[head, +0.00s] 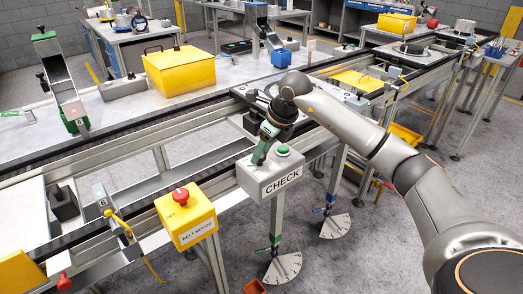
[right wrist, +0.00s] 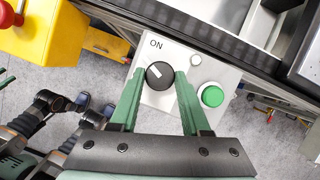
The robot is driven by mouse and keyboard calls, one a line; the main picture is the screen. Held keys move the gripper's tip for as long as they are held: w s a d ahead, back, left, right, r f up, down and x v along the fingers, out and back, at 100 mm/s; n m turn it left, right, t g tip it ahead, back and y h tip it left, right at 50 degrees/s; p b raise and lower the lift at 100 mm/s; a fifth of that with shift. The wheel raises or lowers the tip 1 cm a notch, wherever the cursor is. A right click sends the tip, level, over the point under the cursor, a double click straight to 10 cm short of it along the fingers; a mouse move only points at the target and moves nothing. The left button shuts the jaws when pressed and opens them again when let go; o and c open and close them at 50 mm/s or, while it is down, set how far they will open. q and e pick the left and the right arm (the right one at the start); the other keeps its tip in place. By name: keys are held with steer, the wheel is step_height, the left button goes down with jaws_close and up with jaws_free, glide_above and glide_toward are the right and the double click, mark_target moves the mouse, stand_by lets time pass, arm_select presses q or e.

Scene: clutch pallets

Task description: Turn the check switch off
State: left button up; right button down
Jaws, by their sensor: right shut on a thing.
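The check switch box (head: 262,184) is a light grey box with a CHECK label, on a post at the front of the conveyor line. In the right wrist view its top face (right wrist: 160,101) carries a black rotary knob (right wrist: 160,76) beside the word ON. The knob's white mark points to the upper left. My right gripper (head: 259,154) reaches down onto the box. In the right wrist view its two green fingers (right wrist: 158,84) stand on either side of the knob and are shut on it. In the head view the gripper hides the knob.
A green button (right wrist: 212,96) and a small pale round part (right wrist: 195,60) sit beside the knob. A yellow belt motor box (head: 187,217) with a red button stands left of the check box. The conveyor rail (head: 110,165) runs behind. A yellow bin (head: 180,72) sits on the table beyond.

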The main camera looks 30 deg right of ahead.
steer(key=n+y, duration=0.1)
steer(key=n, duration=0.1)
steer(key=n+g+p, duration=0.1)
steer(key=n, duration=0.2)
steer(key=shift+w+d+r+n+y, duration=0.2)
steer(key=shift+n+y, duration=0.1)
steer(key=shift+y, duration=0.1)
steer(key=shift+f, duration=0.1)
steer(key=shift+c, duration=1.9)
jaws_free()
steer(key=v, duration=1.2)
steer(key=shift+r, duration=0.25)
steer(key=shift+w, duration=0.1)
